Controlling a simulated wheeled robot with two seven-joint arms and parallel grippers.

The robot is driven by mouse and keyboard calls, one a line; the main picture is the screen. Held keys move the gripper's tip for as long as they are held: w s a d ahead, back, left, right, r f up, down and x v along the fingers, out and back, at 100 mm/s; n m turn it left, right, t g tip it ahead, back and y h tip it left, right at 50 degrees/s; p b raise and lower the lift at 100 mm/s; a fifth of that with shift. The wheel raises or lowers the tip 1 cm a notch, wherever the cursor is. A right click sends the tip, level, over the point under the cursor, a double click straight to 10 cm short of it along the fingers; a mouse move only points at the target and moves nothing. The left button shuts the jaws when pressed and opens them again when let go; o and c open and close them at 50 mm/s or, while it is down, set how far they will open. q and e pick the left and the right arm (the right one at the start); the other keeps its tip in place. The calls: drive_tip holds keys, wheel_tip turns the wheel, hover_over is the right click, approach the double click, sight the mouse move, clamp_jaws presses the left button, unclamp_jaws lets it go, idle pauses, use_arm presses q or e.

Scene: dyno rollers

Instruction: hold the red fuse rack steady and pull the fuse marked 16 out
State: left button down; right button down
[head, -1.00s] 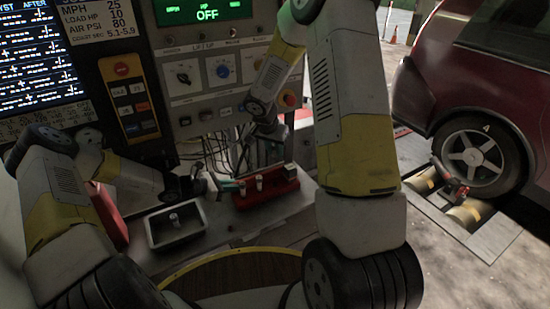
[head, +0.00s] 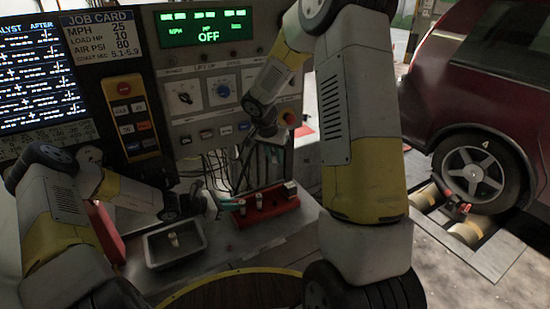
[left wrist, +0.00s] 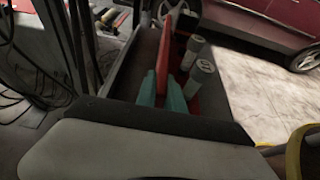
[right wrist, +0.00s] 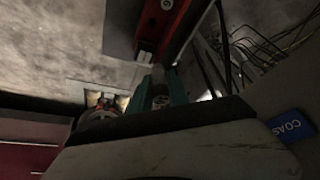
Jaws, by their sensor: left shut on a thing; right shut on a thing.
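The red fuse rack (head: 272,209) sits on the grey bench below the control panel. Pale cylindrical fuses stand in it, two of them (left wrist: 203,68) (left wrist: 192,48) clear in the left wrist view. My left gripper (head: 230,203), with teal fingertips, is shut on the rack's thin red wall (left wrist: 165,60) at its left end. My right gripper (head: 275,158) is above and behind the rack. In the right wrist view its teal fingers are shut on a grey fuse (right wrist: 159,91). Its number is not legible, and I cannot tell whether it is still seated.
A grey metal tray (head: 152,254) with one small pale cylinder (head: 174,239) in it stands left of the rack. Cables hang behind the rack. The control panel (head: 205,70) rises at the back. A dark red car (head: 480,90) stands on rollers at the right.

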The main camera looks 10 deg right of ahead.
use_arm(q)
drive_tip(key=c, duration=1.4)
unclamp_jaws()
drive_tip(key=shift+o, duration=0.2)
drive_tip(key=shift+a, duration=0.1)
